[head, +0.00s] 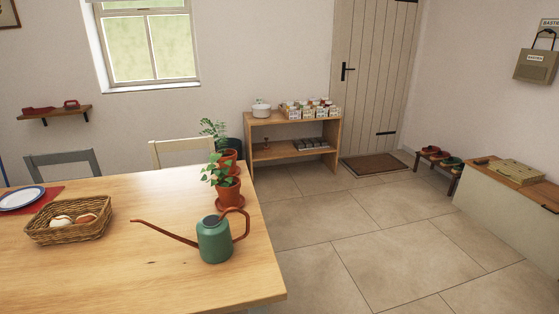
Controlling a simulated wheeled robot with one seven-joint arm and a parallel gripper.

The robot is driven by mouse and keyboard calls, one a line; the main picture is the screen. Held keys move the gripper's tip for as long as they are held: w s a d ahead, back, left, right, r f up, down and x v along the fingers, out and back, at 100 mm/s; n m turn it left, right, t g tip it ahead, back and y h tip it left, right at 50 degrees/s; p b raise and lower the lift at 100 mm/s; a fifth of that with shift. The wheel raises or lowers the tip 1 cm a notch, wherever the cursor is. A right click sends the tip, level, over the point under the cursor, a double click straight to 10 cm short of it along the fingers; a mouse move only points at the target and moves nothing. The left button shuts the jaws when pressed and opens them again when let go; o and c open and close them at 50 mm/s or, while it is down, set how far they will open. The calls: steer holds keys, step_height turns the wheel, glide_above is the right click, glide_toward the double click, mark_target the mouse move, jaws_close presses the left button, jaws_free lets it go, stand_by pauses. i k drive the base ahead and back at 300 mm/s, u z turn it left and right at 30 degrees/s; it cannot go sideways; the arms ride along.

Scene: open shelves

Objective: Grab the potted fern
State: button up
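A plant with feathery, fern-like leaves (213,129) rises behind the far right corner of the wooden table. A terracotta pot (229,156) and a dark teal container (236,146) show close below it. I cannot tell which one holds it. In front, a broader-leaved plant (216,169) stands in a terracotta pot (228,191) on the table's right edge and partly hides what is behind. My gripper is not in view.
On the table (160,200) are a green watering can (214,240) with its spout pointing left, a wicker basket (68,220) and a plate (20,198). Chairs stand behind. A low wooden shelf (262,121) stands against the back wall. The tiled floor (370,235) at right is clear.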

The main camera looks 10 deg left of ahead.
mark_target(228, 155)
steer(key=z, duration=0.9)
steer(key=i, duration=4.05)
steer(key=u, duration=3.55)
